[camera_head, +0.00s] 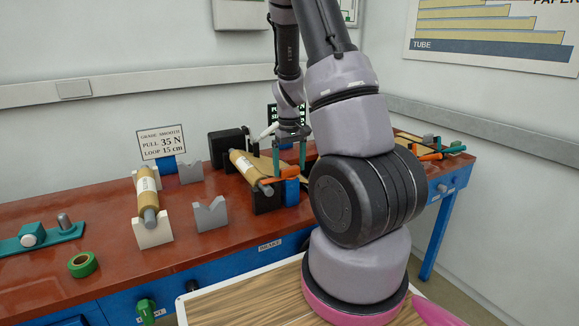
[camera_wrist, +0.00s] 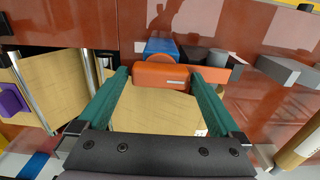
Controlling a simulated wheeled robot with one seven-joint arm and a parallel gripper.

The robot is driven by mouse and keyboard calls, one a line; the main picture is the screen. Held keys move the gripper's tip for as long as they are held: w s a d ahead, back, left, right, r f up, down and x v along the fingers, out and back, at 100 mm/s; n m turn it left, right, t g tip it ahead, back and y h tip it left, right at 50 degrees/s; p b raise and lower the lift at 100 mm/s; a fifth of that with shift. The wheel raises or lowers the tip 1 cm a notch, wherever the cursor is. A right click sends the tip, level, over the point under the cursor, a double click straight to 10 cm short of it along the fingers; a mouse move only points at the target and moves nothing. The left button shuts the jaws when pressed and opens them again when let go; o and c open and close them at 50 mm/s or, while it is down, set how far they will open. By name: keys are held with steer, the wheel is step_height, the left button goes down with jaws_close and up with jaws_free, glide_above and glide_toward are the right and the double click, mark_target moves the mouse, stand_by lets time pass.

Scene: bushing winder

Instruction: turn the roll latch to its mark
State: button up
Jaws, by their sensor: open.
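The orange latch (camera_head: 281,180) sits by a blue block (camera_head: 291,192) at the front end of the roll stand. In the wrist view my gripper (camera_wrist: 160,76) has one finger on each side of the orange block. I cannot tell whether either finger touches it. I cannot make out the latch's mark.
A grade sign (camera_head: 161,142), green tape (camera_head: 83,264) and a teal bracket (camera_head: 38,237) are on the red bench. The front middle of the bench (camera_head: 190,248) is clear.

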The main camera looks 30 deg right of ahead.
steer(key=shift+f, duration=0.1)
jaws_close()
steer(key=shift+n, duration=0.3)
steer(key=n, duration=0.3)
steer(key=shift+n, duration=0.3)
steer(key=n, duration=0.4)
steer(key=shift+n, duration=0.3)
steer(key=n, duration=0.9)
